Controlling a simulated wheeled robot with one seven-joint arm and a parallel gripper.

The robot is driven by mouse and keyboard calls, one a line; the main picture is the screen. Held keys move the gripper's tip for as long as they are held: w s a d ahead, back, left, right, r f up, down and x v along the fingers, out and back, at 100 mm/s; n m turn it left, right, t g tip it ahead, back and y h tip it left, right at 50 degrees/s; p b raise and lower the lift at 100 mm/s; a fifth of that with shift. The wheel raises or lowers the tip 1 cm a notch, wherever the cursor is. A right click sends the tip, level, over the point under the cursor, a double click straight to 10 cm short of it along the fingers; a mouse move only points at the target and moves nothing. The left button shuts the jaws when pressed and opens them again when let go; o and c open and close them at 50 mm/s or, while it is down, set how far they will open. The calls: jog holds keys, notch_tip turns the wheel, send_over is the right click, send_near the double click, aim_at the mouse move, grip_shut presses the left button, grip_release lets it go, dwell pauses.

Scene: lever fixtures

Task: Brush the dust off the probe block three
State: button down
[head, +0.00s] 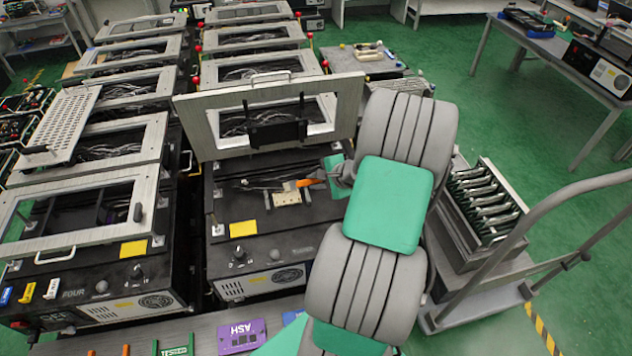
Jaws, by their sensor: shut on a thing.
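My gripper (328,180), mostly hidden behind my arm, is shut on an orange-handled brush (306,183). The brush points left over the open fixture; its bristle end is hard to tell from the dark interior. A pale beige probe block (288,199) with small dark spots lies inside this fixture, just below and beside the brush in the picture. I cannot tell whether the brush touches it. The fixture's framed lid (345,100) stands raised behind. No number is readable on this fixture, and dust on the block is too small to tell.
More lidded fixtures run back in two rows. A purple ASH block (242,338) lies on the front ledge. A trolley (480,292) with a rack stands right; green floor is free beyond.

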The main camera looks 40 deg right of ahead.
notch_tip(320, 180, up, 6)
jog(key=p, duration=0.3)
jog(key=shift+p, duration=0.3)
